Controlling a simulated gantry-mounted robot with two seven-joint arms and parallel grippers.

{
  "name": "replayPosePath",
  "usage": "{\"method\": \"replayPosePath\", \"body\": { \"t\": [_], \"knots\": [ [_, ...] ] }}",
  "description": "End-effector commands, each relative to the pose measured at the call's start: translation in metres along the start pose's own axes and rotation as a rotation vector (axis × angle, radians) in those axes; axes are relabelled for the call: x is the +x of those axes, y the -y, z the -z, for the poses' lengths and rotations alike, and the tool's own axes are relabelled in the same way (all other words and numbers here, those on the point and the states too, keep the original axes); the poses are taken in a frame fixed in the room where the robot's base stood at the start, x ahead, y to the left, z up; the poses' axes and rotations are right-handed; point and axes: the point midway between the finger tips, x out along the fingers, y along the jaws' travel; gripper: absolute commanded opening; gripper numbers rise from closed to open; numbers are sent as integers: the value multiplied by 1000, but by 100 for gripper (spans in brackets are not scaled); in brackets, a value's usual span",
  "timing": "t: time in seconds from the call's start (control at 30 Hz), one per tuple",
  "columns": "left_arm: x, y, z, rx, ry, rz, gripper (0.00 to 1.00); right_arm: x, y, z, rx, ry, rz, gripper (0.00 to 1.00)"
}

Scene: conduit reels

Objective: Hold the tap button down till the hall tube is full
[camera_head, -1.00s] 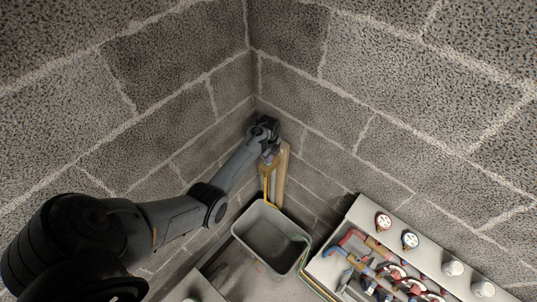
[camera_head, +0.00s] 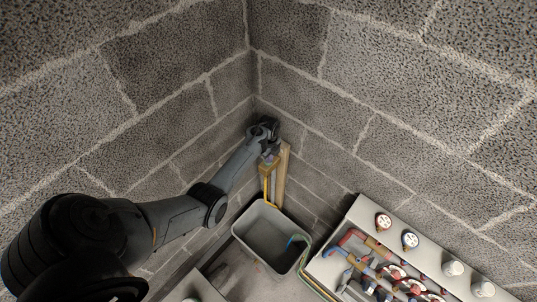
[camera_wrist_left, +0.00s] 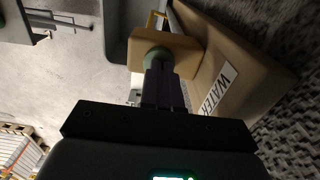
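My left gripper (camera_head: 268,152) is at the wooden post (camera_head: 283,175) in the corner. In the left wrist view its closed fingers (camera_wrist_left: 163,88) reach the round green button (camera_wrist_left: 157,55) on a wooden block (camera_wrist_left: 185,52) and appear to touch it; how far the button is pressed is hidden. The post carries a "WATER" label (camera_wrist_left: 218,90). A yellow pipe (camera_head: 267,187) runs down from the block. A blue streak (camera_head: 294,240) shows at the right inside the grey tub (camera_head: 240,232). I cannot tell which tube is the hall tube. My right gripper is not in view.
Green and yellow hoses (camera_head: 303,265) run between tub and box. Block walls close in the corner behind the post.

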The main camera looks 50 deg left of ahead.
Motion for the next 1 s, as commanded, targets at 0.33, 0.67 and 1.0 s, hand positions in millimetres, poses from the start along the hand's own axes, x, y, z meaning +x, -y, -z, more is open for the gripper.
{"method": "replayPosePath", "body": {
  "t": [0.33, 0.67, 1.0],
  "knots": [
    [6, -5, 0, -2, -1, -11, 0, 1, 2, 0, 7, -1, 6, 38],
    [6, -5, 0, -2, -1, -11, 0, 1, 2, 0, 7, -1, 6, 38],
    [-1, -4, 0, -1, -1, -11, 0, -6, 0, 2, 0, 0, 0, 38]
  ]
}}
